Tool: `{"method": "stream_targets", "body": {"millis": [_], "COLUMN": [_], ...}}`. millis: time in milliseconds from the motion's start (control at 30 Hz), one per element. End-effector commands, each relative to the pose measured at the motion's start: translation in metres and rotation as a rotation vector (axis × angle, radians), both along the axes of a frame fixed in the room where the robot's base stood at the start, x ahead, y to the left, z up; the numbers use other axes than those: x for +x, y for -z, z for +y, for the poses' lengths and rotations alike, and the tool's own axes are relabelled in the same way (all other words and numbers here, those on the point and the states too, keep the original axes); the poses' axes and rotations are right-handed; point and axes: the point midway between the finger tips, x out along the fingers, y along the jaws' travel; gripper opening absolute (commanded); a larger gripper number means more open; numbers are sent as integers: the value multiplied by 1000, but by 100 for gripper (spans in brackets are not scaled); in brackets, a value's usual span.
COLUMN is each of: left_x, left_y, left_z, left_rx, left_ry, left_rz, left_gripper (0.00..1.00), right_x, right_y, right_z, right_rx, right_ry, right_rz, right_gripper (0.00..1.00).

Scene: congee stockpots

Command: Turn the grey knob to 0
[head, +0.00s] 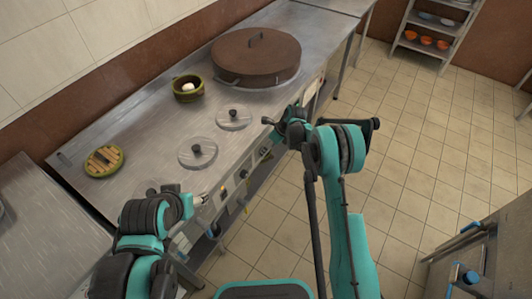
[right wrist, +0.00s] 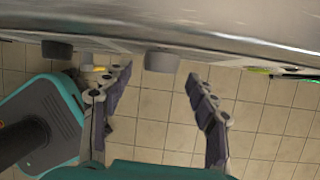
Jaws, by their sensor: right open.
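A grey knob (right wrist: 162,61) sticks out from the front panel of the steel counter in the right wrist view. My right gripper (right wrist: 158,80) is open, with one finger on either side of this knob and its tips just below it; nothing is between the pads. A second dark grey knob (right wrist: 57,49) is farther left on the panel. In the head view, small dark knobs (head: 243,174) line the counter's front panel; their settings are too small to read. My right gripper (head: 274,122) is by the counter's front edge. My left gripper (head: 203,200) is near the panel's lower end, its jaws unclear.
The steel counter (head: 140,120) holds a large brown-lidded pot (head: 257,57), two round lids with knobs (head: 197,152), a green bowl (head: 187,88) and a round board (head: 104,161). A shelf with orange bowls (head: 426,41) stands far right. The tiled floor (head: 430,140) is open.

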Motion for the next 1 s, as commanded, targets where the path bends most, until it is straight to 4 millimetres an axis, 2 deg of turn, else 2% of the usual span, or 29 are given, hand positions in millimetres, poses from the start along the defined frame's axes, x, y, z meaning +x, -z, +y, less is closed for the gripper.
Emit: {"method": "stream_targets", "body": {"millis": [33,200,500,567,700,1000], "left_x": [0,0,0,0,0,0], "left_y": [6,11,11,11,11,11], "left_z": [0,0,0,0,0,0], "left_rx": [0,0,0,0,0,0], "left_ry": [0,0,0,0,0,0], "left_rz": [0,0,0,0,0,0], "left_gripper": [58,58,58,58,58,58], "right_x": [1,4,5,4,5,4], "right_y": [10,23,24,24,24,23], "right_z": [3,9,10,10,9,10], "right_rx": [0,-1,-1,-1,-1,-13], "right_ry": [-1,-1,-1,-1,-1,-1], "right_rz": [0,-1,-1,-1,-1,-18], "right_gripper": [58,58,58,45,9,9]}}
